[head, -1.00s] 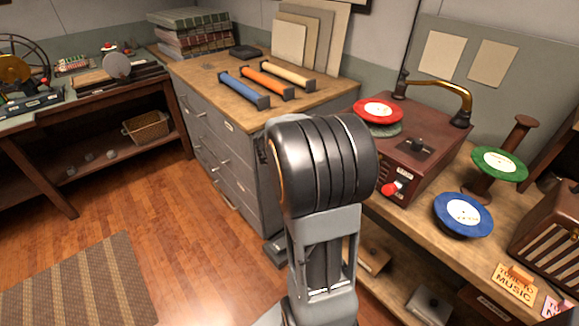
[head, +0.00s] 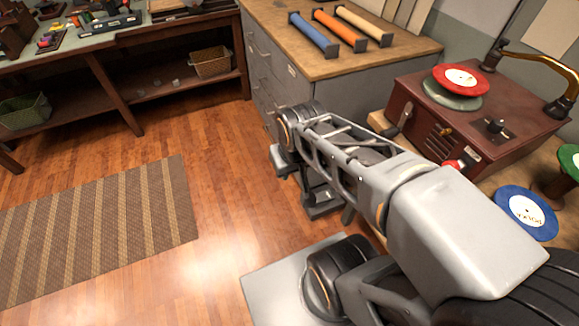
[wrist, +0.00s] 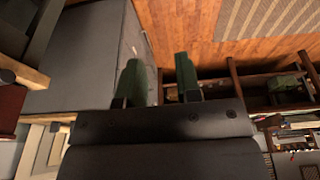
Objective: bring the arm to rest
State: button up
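My arm reaches across the right half of the head view, from the lower right to a joint over the floor in front of the grey cabinet. I cannot make out my gripper's fingers in the head view. In the wrist view my gripper (wrist: 157,78) shows two green fingers standing apart, with nothing between them. The wooden floor (wrist: 168,22) and the grey cabinet side (wrist: 85,55) lie beyond the fingers.
A grey cabinet (head: 340,88) with blue, orange and cream rolls on top stands behind the arm. A striped rug (head: 110,225) lies on open floor at left.

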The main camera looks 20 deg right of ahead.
jog(key=shift+a, duration=0.3)
notch_tip(320, 180, up, 7)
jog(key=p, duration=0.5)
jog(key=shift+s+f+t+p, duration=0.15)
jog(key=shift+t+p, duration=0.15)
jog(key=shift+p, duration=0.05)
